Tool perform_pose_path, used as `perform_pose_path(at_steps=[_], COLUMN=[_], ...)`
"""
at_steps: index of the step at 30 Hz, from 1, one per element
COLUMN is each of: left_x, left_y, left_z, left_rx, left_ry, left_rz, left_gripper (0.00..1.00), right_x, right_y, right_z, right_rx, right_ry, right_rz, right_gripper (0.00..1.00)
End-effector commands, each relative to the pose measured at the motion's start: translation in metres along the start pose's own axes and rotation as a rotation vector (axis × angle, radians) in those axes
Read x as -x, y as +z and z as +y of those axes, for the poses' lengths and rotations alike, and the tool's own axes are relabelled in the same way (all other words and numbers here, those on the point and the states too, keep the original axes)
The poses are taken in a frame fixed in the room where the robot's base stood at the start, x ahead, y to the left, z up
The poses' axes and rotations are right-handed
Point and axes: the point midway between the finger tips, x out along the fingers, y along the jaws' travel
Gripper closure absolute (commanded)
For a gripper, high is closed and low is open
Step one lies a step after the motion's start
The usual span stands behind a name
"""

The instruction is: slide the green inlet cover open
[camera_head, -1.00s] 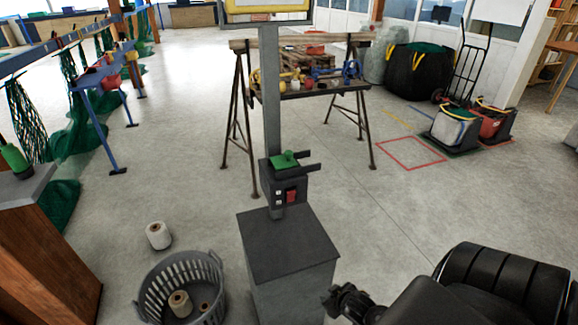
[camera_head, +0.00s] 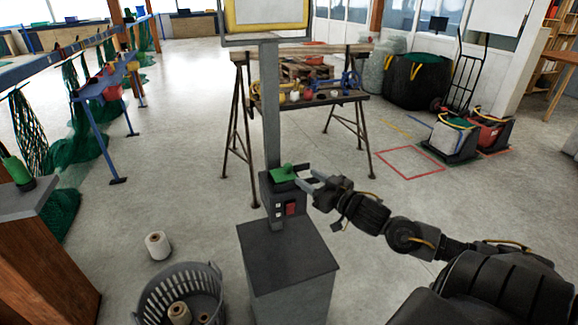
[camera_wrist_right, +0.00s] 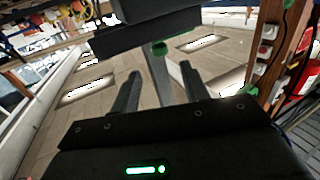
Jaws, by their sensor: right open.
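The green inlet cover (camera_head: 283,173) sits on top of a small dark grey control box (camera_head: 285,198), fixed to a grey post above a dark pedestal. My right gripper (camera_head: 308,181) is open, just right of the cover, its fingers pointing left towards it. I cannot tell whether a finger touches it. In the right wrist view the two fingers (camera_wrist_right: 160,88) stand apart with nothing between them that I can make out as held. A small green piece (camera_wrist_right: 159,48), probably part of the cover, shows below a dark block (camera_wrist_right: 150,30) beyond the fingers. My left gripper is out of view.
The pedestal (camera_head: 288,258) stands on open floor. A grey basket (camera_head: 150,300) with spools and a white spool (camera_head: 158,245) are at its left. A trestle workbench (camera_head: 310,98) is behind. The floor right of the post is clear near my arm.

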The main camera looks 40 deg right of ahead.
Motion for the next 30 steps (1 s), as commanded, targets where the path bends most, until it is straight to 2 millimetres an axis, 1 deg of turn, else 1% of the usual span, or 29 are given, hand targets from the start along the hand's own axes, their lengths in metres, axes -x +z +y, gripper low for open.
perform_pose_path(at_steps=[1,9,15,21,30], left_x=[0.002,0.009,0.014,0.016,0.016], left_y=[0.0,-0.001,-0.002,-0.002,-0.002], left_z=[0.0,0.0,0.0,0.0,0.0], left_rx=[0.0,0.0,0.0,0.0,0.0], left_ry=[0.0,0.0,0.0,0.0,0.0], left_rz=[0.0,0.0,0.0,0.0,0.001], left_gripper=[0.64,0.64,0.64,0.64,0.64], right_x=[-0.007,-0.05,-0.077,-0.091,-0.093], right_y=[-0.003,-0.003,-0.002,0.0,0.0], right_z=[0.0,0.0,0.0,0.0,0.0], right_rx=[0.0,0.0,0.0,0.0,0.001], right_ry=[0.001,0.002,0.0,0.0,0.0], right_rz=[0.004,0.003,0.001,0.0,-0.001], right_gripper=[0.55,0.55,0.55,0.55,0.55])
